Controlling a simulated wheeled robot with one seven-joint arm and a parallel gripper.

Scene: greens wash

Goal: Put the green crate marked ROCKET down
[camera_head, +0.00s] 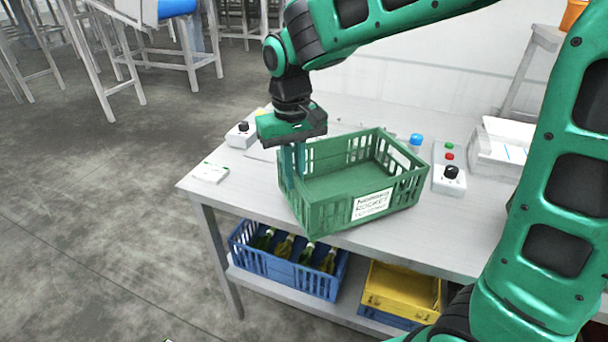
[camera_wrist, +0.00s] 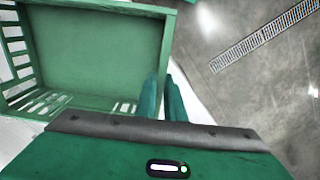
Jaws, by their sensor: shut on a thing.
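The green crate (camera_head: 325,217) has slatted sides and a white label with ROCKET on its front wall. It is empty. My gripper (camera_head: 293,168) points down at the crate's left end and is shut on that wall. In the wrist view my gripper's fingers (camera_wrist: 162,98) close on the wall of the green crate (camera_wrist: 95,50). The crate is over the light grey table (camera_head: 245,193), with its front corner near or past the front edge. I cannot tell whether its bottom touches the table top.
Control boxes with knobs (camera_head: 449,178) (camera_head: 241,133) stand on the table beside the crate. A white tray (camera_head: 497,150) is at the right, a small white card (camera_head: 210,172) at the left corner. Below are a blue crate of bottles (camera_head: 290,272) and a yellow crate (camera_head: 400,292).

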